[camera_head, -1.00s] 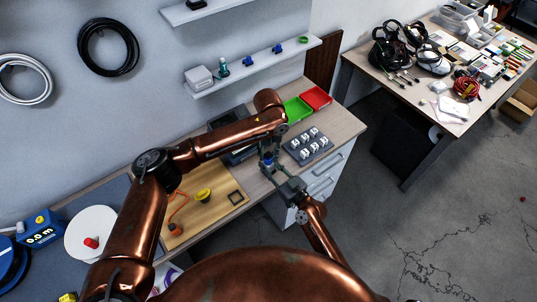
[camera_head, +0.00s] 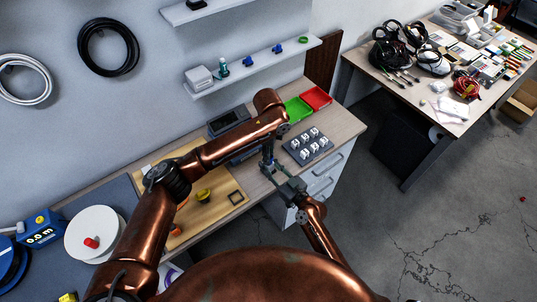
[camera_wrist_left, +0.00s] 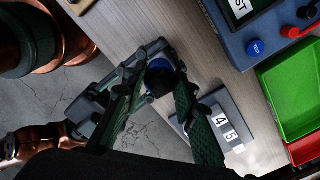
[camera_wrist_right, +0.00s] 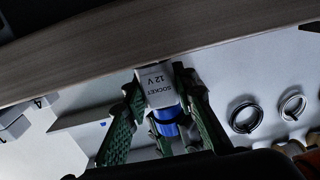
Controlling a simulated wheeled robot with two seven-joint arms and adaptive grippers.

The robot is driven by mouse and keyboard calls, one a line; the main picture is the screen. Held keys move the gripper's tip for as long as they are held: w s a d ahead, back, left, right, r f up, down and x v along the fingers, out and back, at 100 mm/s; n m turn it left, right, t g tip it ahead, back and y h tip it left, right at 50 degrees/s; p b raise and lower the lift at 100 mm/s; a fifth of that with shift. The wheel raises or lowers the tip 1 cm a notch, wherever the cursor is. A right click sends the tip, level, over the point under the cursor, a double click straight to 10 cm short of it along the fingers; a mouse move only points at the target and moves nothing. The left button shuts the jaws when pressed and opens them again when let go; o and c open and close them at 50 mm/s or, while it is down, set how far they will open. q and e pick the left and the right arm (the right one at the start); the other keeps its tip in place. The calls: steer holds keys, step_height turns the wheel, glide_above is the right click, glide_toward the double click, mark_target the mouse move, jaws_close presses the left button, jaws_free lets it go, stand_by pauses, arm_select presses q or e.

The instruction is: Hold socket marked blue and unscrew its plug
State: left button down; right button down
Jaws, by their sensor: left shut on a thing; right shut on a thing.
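The socket (camera_wrist_right: 157,82), a pale block lettered "SOCKET 12 V" with a blue part (camera_wrist_right: 166,122), sits between the fingers of my right gripper (camera_wrist_right: 158,76) in the right wrist view. In the head view my right gripper (camera_head: 282,174) is low at the table's front edge. My left gripper (camera_head: 268,156) comes down from above and meets it. In the left wrist view a blue and black round piece (camera_wrist_left: 159,77) is between the left gripper's fingers (camera_wrist_left: 160,86). I take it for the plug end; fingers hide much of it. Both grippers are shut.
A block of white numbered cubes (camera_head: 308,145) stands just right of the grippers. Green (camera_head: 297,108) and red (camera_head: 317,97) trays lie behind it. A wooden board (camera_head: 222,202) with a yellow piece (camera_head: 203,195) lies left. A dark display device (camera_head: 228,120) stands behind my left arm.

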arm_select(q)
steer(key=n, duration=0.6)
steer(key=shift+d+n, duration=0.15)
steer(key=shift+n, duration=0.15)
steer(key=n, duration=0.8)
steer(key=shift+n, duration=0.3)
steer(key=n, duration=1)
steer(key=shift+r, duration=0.1)
steer(key=n, duration=0.3)
steer(key=shift+n, duration=0.4)
steer(key=n, duration=0.3)
steer(key=shift+n, duration=0.4)
steer(key=n, duration=0.4)
steer(key=shift+n, duration=0.3)
steer(key=shift+w+r, duration=0.1)
steer(key=shift+r, duration=0.1)
